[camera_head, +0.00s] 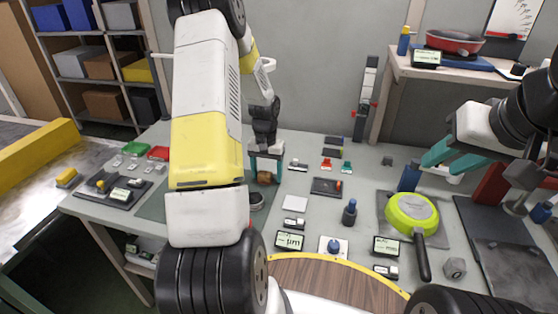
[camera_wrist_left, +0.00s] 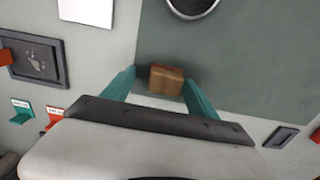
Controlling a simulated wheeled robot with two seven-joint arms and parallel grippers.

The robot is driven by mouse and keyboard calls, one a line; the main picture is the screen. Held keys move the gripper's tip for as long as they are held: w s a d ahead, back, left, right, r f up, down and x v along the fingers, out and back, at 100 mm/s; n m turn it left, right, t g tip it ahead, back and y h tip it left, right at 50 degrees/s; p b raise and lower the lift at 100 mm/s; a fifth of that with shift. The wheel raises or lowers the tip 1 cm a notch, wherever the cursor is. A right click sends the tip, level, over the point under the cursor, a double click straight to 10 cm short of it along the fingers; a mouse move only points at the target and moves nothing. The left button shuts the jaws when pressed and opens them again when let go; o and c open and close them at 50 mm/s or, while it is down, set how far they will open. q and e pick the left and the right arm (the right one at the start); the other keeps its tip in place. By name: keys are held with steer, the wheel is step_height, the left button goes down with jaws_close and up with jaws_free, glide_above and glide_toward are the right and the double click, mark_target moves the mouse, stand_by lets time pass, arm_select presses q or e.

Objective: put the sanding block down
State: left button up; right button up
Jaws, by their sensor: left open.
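The sanding block (camera_head: 264,178) is a small brown block at the back middle of the workbench. In the left wrist view the brown block (camera_wrist_left: 166,80) is at the edge of a grey-green mat (camera_wrist_left: 245,65). My left gripper (camera_head: 265,164) points down over it with teal fingers. In the left wrist view the fingers of my left gripper (camera_wrist_left: 160,97) stand apart around the block, with gaps on both sides. My right gripper (camera_head: 455,157) is at the right above the bench; its teal fingers show, but its grip is unclear.
A round dish (camera_head: 257,203) sits close in front of the block. A green pan (camera_head: 411,213) lies at the right on a grey plate. Small displays, a dark bottle (camera_head: 350,212) and a dark tray (camera_head: 326,187) fill the middle. A round wooden board (camera_head: 335,277) is nearest.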

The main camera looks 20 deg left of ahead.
mark_target(266, 173)
arm_select(q)
step_height(266, 173, up, 12)
steer(key=s+d+r+t, duration=0.2)
steer(key=s+d+r, duration=0.1)
steer(key=s+r, duration=0.3)
steer(key=s+d+r+t, duration=0.1)
steer(key=s+d+r, duration=0.2)
steer(key=r, duration=0.5)
steer(key=s+d+r+t, duration=0.1)
steer(key=s+d, duration=0.1)
steer(key=s, duration=0.2)
steer(key=s+d+r+t+h, duration=0.1)
steer(key=s+d+r, duration=0.1)
steer(key=s, duration=0.3)
steer(key=s+d+r+m+t+h, duration=0.1)
steer(key=s+d+r, duration=0.1)
steer(key=s, duration=0.3)
steer(key=shift+s+r, duration=0.2)
steer(key=shift+r, duration=0.05)
steer(key=shift+o, duration=0.3)
steer(key=shift+w, duration=0.15)
